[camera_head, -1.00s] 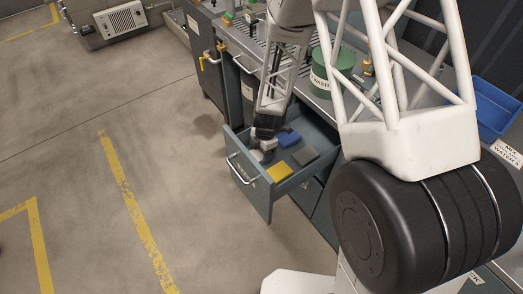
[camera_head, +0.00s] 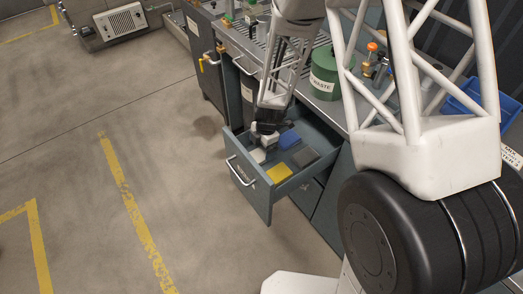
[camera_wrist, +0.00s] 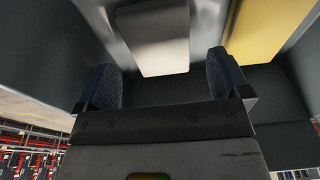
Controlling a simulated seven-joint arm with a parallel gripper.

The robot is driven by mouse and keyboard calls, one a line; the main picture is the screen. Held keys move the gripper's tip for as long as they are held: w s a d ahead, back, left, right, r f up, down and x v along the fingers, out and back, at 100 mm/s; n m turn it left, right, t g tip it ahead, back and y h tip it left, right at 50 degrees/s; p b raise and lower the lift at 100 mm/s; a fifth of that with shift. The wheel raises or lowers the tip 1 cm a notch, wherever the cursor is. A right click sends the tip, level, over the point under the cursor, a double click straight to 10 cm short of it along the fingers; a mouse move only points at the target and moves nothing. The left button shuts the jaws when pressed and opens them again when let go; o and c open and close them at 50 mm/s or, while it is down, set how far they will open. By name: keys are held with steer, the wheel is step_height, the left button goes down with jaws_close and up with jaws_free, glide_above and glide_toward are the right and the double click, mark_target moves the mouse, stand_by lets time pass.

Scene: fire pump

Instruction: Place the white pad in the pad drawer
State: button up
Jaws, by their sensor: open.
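The pad drawer (camera_head: 243,187) is pulled open from the bench. The white pad (camera_head: 258,155) lies inside it, near the front left, partly hidden by my gripper in the head view. My gripper (camera_head: 265,138) is over that part of the drawer, pointing down. In the wrist view the white pad (camera_wrist: 152,40) lies beyond the open fingers (camera_wrist: 165,80), with nothing between them. A yellow pad (camera_head: 279,173) lies in the drawer; it also shows in the wrist view (camera_wrist: 265,30). A blue pad (camera_head: 288,139) and a dark grey pad (camera_head: 305,157) lie further back.
A blue bin (camera_head: 470,100) stands at the right, partly behind my arm. The floor (camera_head: 180,180) in front of the drawer is clear.

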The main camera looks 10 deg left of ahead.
step_height(320, 180, up, 9)
steer(key=shift+w+d, duration=0.45)
stand_by(0.6)
stand_by(0.4)
steer(key=s+d+r+m+t, duration=0.1)
steer(key=s+d+r+m, duration=0.4)
steer(key=d+r, duration=0.4)
steer(key=s+d+r+m+t, duration=0.1)
steer(key=s+d+r+m, duration=0.2)
steer(key=d+r+m, duration=0.6)
steer(key=s+d+r+m, duration=0.3)
steer(key=s+r+m, duration=0.1)
steer(key=s, duration=0.2)
steer(key=s+d+r+m+t+h, duration=0.1)
steer(key=s+d+r+m, duration=0.2)
steer(key=s+r+m, duration=0.1)
steer(key=s+d+r+m, duration=0.3)
steer(key=s+r+m, duration=0.2)
steer(key=s, duration=0.3)
steer(key=shift+s+d+r+t, duration=0.2)
steer(key=shift+s+d+t, duration=0.15)
steer(key=shift+s+t, duration=0.05)
